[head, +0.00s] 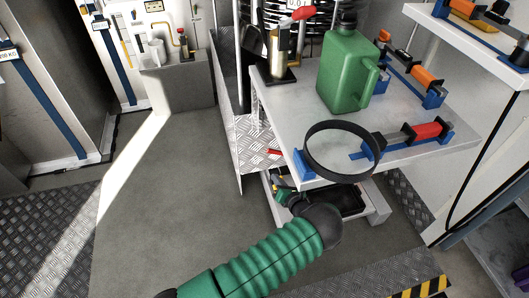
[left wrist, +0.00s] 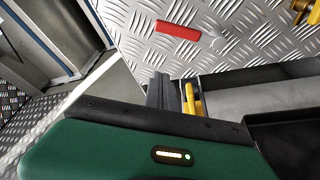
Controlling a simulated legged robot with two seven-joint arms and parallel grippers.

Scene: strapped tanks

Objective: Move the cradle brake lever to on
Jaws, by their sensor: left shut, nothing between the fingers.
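A red lever handle (head: 272,152) shows against the diamond-plate panel left of the bench. In the left wrist view the red handle (left wrist: 178,30) lies across the panel, with a grey metal piece at its right end. I take it to be the brake lever; no on or off marks are legible. My left gripper (head: 277,184) is just below the handle, apart from it, shut and empty. In the left wrist view the dark finger (left wrist: 158,92) stands below the red handle, with a gap between. My right gripper is not in view.
A bench (head: 440,150) holds a green jerrycan (head: 345,70), a black ring strap (head: 312,138) and blue clamps with red and orange parts. A black tray (head: 350,198) sits below the bench. Yellow parts (left wrist: 303,8) show at the wrist view's top right. Floor on the left is clear.

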